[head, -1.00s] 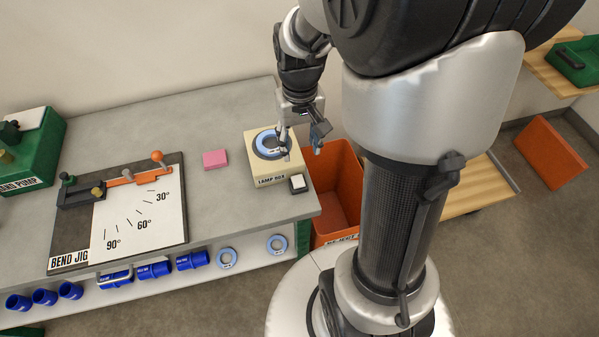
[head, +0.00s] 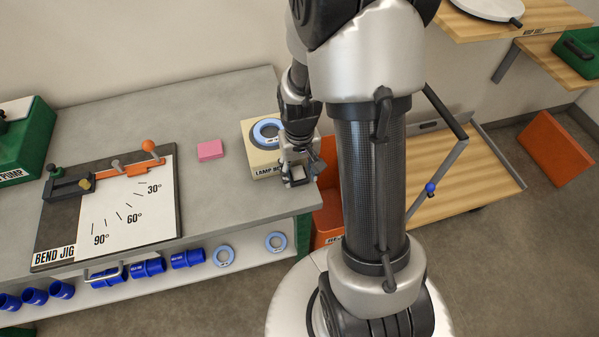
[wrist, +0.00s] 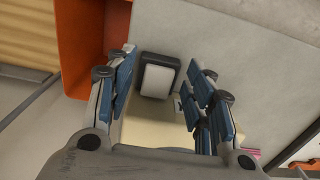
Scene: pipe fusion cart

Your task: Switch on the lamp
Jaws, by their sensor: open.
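The lamp box (head: 262,163), cream with a blue ring on top and a "LAMP" label, stands at the right end of the grey bench. At its front right corner is a switch with a white rocker in a dark frame; it shows in the wrist view (wrist: 157,80). My gripper (head: 298,180) is over that corner and hides part of the box and label in the head view. In the wrist view, my gripper (wrist: 160,85) is open and empty, with the switch between and beyond its blue-padded fingers. I cannot tell whether the fingers touch it.
An orange bin (head: 327,215) stands against the bench's right end. A pink block (head: 210,150) and the bend jig (head: 110,210) lie left of the lamp box. A wooden cart (head: 450,175) is at the right.

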